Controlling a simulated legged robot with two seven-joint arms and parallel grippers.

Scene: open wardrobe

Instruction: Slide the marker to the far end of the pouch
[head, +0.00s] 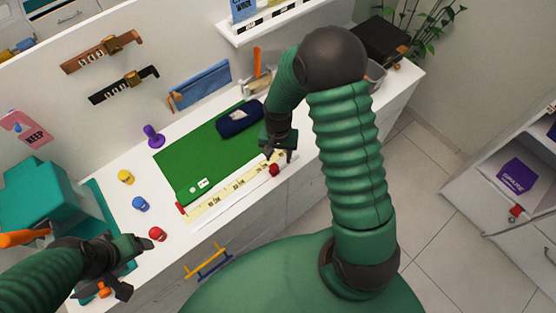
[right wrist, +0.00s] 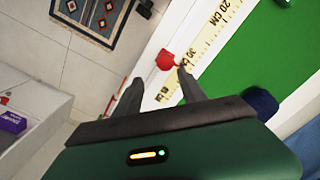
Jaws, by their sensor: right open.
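The red marker (head: 274,169) sits on a white rail along the front of a yellow ruler (head: 228,188). The dark blue pouch (head: 240,118) lies at the back right of the green mat, with a pale label on it. My right gripper (head: 279,156) is open just above and behind the marker. In the right wrist view the marker (right wrist: 166,60) shows ahead, between the lines of the two fingers, near the 30 cm print; contact cannot be told. Only a bit of the pouch (right wrist: 262,103) shows there. My left gripper (head: 132,268) is empty at the lower left, its fingers apart.
The green mat (head: 190,158) covers the middle of the white counter. Yellow (head: 126,177), blue (head: 140,203) and red (head: 157,234) small objects stand to its left, with a purple one (head: 153,136) behind. A teal box (head: 38,205) is at far left.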

